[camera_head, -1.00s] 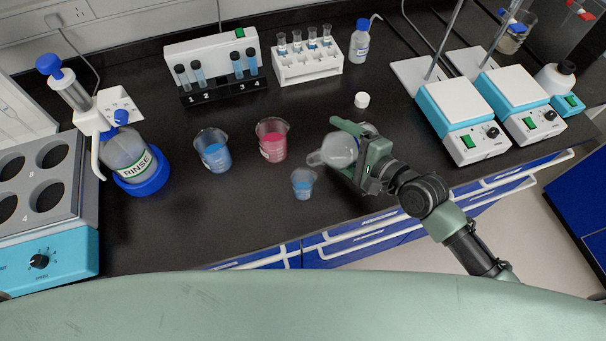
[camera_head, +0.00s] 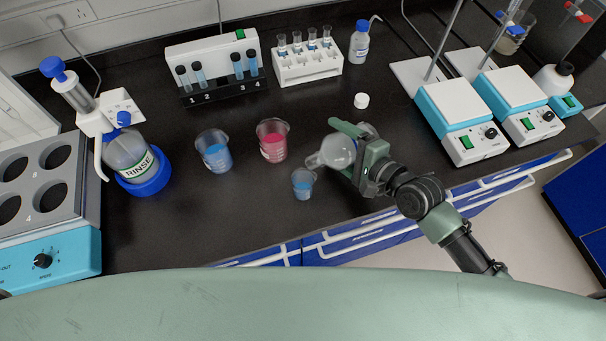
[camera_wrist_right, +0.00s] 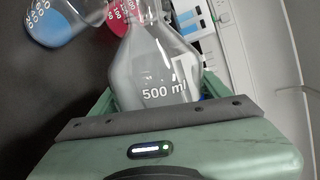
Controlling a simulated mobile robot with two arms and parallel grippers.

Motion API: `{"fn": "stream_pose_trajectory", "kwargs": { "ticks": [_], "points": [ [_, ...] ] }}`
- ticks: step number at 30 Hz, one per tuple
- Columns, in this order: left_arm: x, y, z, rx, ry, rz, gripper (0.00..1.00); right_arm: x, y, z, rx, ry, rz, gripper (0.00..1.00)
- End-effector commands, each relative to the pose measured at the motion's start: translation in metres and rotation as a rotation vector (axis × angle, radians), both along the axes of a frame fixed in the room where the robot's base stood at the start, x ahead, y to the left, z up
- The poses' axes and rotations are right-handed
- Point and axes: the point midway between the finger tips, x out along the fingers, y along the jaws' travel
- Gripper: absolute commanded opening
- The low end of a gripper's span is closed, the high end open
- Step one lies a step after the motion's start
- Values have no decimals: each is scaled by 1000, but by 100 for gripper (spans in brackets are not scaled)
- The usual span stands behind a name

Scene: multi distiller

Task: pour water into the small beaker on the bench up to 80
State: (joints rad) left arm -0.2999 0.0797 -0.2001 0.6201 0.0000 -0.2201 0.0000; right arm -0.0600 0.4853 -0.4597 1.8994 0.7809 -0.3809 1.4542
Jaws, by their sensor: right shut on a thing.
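The small beaker (camera_head: 303,183) stands upright on the dark bench with blue liquid in it. My right gripper (camera_head: 348,153) is shut on a clear glass flask (camera_head: 336,152), which is tipped with its neck to the left, its mouth close above the small beaker. In the right wrist view the flask (camera_wrist_right: 158,75) is marked 500 ml. A beaker with blue liquid (camera_wrist_right: 62,25), apparently the small one, is beside its neck there. I cannot read the small beaker's level against its marks or make out a stream. My left gripper is out of view.
A larger beaker of blue liquid (camera_head: 213,153) and a beaker of pink liquid (camera_head: 272,141) stand left of the flask. A white cap (camera_head: 361,101) lies behind it. A rinse bottle (camera_head: 132,160) is at left, hotplates (camera_head: 457,115) at right.

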Motion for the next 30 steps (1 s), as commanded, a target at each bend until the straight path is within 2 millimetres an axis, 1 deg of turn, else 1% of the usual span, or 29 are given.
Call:
{"fn": "stream_pose_trajectory", "kwargs": {
  "ticks": [1,30],
  "points": [
    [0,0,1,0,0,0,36,1,1,4,1,-8,-1,4],
    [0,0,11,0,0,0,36,0,2,4,-46,-42,-1,4]
  ]
}}
